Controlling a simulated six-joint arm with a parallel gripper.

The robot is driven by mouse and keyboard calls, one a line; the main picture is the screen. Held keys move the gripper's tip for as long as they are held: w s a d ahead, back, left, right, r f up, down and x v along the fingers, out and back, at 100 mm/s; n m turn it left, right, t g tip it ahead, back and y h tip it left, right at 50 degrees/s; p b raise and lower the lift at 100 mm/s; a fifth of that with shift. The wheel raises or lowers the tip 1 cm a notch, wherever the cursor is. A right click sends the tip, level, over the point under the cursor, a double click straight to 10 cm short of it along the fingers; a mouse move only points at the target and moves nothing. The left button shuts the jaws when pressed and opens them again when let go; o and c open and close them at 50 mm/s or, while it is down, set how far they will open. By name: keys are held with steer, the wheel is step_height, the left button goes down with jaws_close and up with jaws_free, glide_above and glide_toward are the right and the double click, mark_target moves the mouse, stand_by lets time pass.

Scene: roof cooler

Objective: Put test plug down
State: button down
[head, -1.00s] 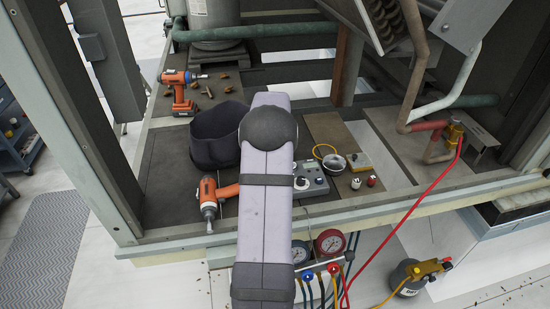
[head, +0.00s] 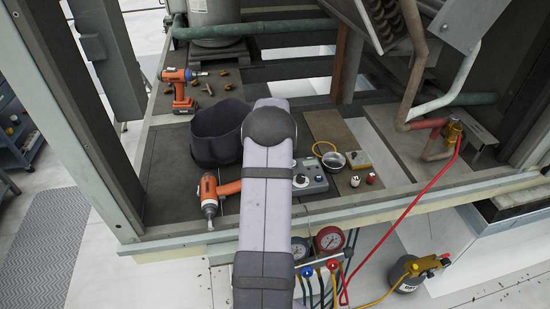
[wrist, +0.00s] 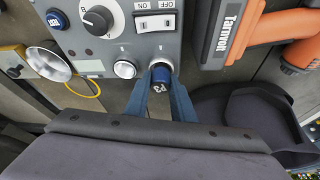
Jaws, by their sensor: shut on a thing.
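In the wrist view my gripper (wrist: 161,90) is shut on a dark blue test plug (wrist: 160,77) marked P3. The plug is at the right-hand silver-ringed socket (wrist: 164,63) on the grey control box (wrist: 105,45). I cannot tell whether it is fully seated there or just above it. Another silver-ringed socket (wrist: 124,68) sits to its left. A blue-capped plug (wrist: 56,18) shows at the box's corner. In the head view my arm hides the gripper and the held plug; the control box (head: 312,179) shows only partly beside the arm.
An orange drill (wrist: 265,40) lies close right of the box, with a dark pouch (wrist: 235,115) near it. The deck's front edge (head: 400,189) is near.

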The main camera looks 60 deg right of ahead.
steer(key=shift+s+a+f+b, duration=0.2)
steer(key=shift+a+f+b, duration=0.1)
steer(key=shift+f, duration=0.25)
steer(key=c, duration=1.5)
jaws_free()
steer(key=shift+a+f, duration=0.1)
steer(key=shift+s, duration=0.1)
steer(key=shift+d+r+p, duration=0.25)
steer(key=shift+r+p, duration=0.1)
steer(key=shift+r, duration=0.35)
steer(key=b+v, duration=0.1)
steer(key=v, duration=0.3)
steer(key=b+v, duration=0.1)
steer(key=v, duration=0.3)
steer(key=b+v, duration=0.1)
steer(key=v, duration=0.3)
steer(key=shift+w+d+r, duration=0.15)
steer(key=shift+w+d, duration=0.05)
steer(key=shift+w, duration=0.15)
